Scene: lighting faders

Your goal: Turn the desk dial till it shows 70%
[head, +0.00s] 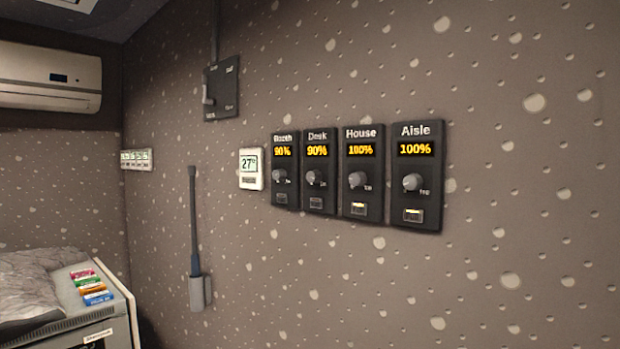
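The desk dial panel (318,208) is a black wall panel labelled "Desk", second from the left in a row of similar panels. Its amber display (317,151) reads 90%. Its round grey knob (314,177) sits at mid-height, with a small button (316,202) below it that looks unlit. My gripper is not in view.
The Booth panel (285,200) shows 90% at its left; the House panel (361,205) and Aisle panel (416,215) show 100% at its right. A thermostat (251,169), a lever switch (221,88) and a dark rod (194,225) are on the wall. Wall rightward is clear.

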